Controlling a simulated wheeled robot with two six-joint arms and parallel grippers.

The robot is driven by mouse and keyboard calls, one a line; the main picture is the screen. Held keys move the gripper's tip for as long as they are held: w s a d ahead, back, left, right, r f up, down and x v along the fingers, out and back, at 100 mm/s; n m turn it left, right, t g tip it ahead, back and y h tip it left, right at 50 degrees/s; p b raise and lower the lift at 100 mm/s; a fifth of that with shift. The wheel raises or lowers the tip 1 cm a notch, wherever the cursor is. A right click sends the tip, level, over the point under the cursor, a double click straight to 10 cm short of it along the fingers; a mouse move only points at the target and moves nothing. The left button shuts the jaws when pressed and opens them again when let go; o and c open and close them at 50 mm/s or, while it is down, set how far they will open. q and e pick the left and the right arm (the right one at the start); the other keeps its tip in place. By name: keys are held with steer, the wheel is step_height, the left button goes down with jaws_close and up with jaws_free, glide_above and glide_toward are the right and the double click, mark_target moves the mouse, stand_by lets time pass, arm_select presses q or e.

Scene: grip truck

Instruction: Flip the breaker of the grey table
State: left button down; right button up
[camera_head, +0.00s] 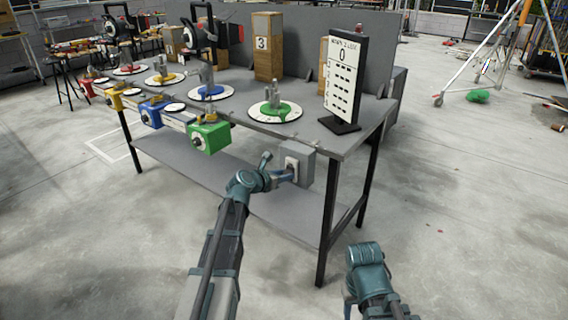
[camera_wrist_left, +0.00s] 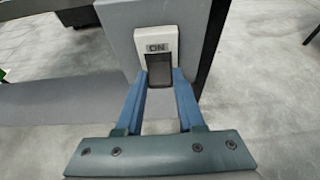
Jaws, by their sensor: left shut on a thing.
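The grey table (camera_head: 312,108) stands ahead of me. A grey breaker box (camera_head: 306,166) hangs below its front edge near the right corner. In the left wrist view, the box has a white plate (camera_wrist_left: 156,43) marked ON above a dark switch lever (camera_wrist_left: 160,72). My left gripper (camera_head: 287,174) is at the front of the box. Its fingertips (camera_wrist_left: 164,77) are shut on the lever, one on each side. In the head view, the gripper covers part of the switch. My right arm shows at the lower right, but its jaws do not show.
Along the table's front are green (camera_head: 208,137), blue (camera_head: 152,115), yellow and red boxes. Round dials with levers stand on top, beside a black sign (camera_head: 346,78) showing 0. A black table leg (camera_head: 327,225) stands right of the breaker. The floor in front is clear.

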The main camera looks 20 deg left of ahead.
arm_select(q)
steer(key=r+g+p, duration=0.1)
steer(key=g+p, duration=0.1)
steer(key=p, duration=0.2)
steer(key=w+r+g+y+p, duration=0.1)
steer(key=g+p, duration=0.1)
steer(key=p, duration=0.2)
steer(key=shift+d+r+g+y, duration=0.1)
steer(key=shift+r+g+y, duration=0.1)
steer(key=shift+g+y, duration=0.1)
steer(key=shift+w+d+g+y+p, duration=0.1)
steer(key=shift+g+y+p, duration=0.2)
steer(key=shift+g+p, duration=0.7)
steer(key=c, duration=0.5)
jaws_free()
steer(key=shift+r+p, duration=0.15)
steer(key=shift+p, duration=0.2)
steer(key=p+v, duration=1.1)
steer(key=v, duration=0.2)
steer(key=shift+s+r, duration=0.15)
steer(key=shift+s, duration=0.2)
